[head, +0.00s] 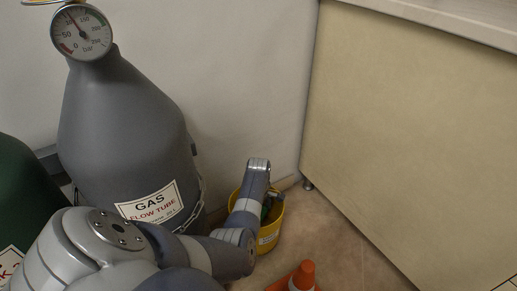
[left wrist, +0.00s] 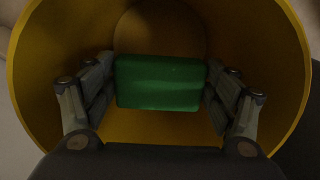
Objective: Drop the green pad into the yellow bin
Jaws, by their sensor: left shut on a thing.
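The green pad (left wrist: 160,83) is a green block held between the two fingers of my left gripper (left wrist: 160,85) in the left wrist view. The yellow bin (left wrist: 240,45) surrounds the pad and fingers there, with its round floor beyond them. In the head view the yellow bin (head: 269,238) stands on the floor by the wall. My left gripper (head: 268,208) reaches down at its mouth, mostly hidden by my arm. Only a little green shows there. My right gripper is in neither view.
A grey gas cylinder (head: 120,130) with a pressure gauge (head: 82,32) stands left of the bin. A green cylinder (head: 22,190) is at the far left. An orange cone (head: 304,276) stands in front of the bin. A beige cabinet (head: 420,130) fills the right side.

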